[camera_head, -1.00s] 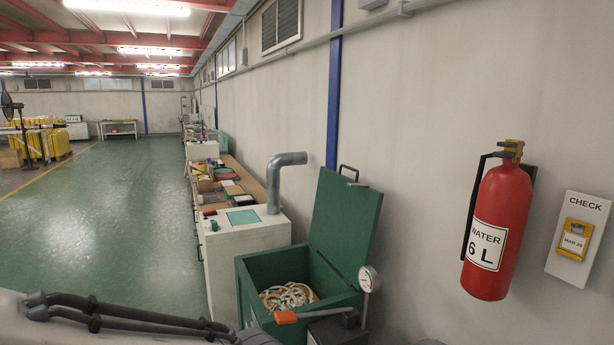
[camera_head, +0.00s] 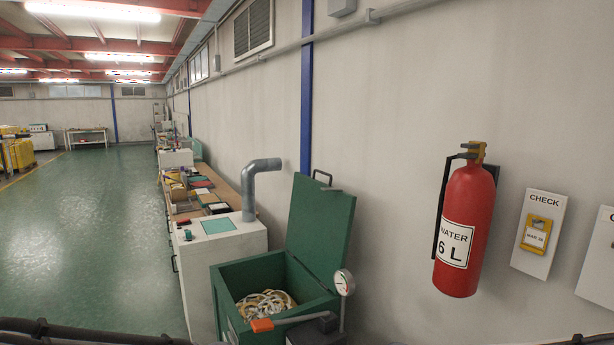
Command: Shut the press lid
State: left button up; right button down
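The press is a green box (camera_head: 224,281) near the bottom centre of the head view. Pale and yellowish ring-shaped or coiled pieces (camera_head: 266,304) lie inside the box. A lever with an orange grip (camera_head: 262,325) and a round gauge (camera_head: 344,282) are at the box's front right. Neither of my grippers is in view. Only dark cables, apparently mine, show along the bottom edge.
A white cabinet (camera_head: 222,255) with a grey bent pipe (camera_head: 252,190) stands left of the press. A long bench (camera_head: 205,190) with trays runs behind it along the wall. A red extinguisher (camera_head: 464,230) hangs on the wall at right. The green floor (camera_head: 95,230) at left is clear.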

aim_at(320, 219)
jog(key=z, duration=0.05)
jog(key=k, duration=0.45)
jog(key=u, duration=1.2)
jog(key=i, duration=1.7)
jog(key=u, duration=0.65)
jog(key=i, duration=1.8)
jog(key=z, duration=0.95)
jog(key=i, duration=1)
jog(key=z, duration=1)
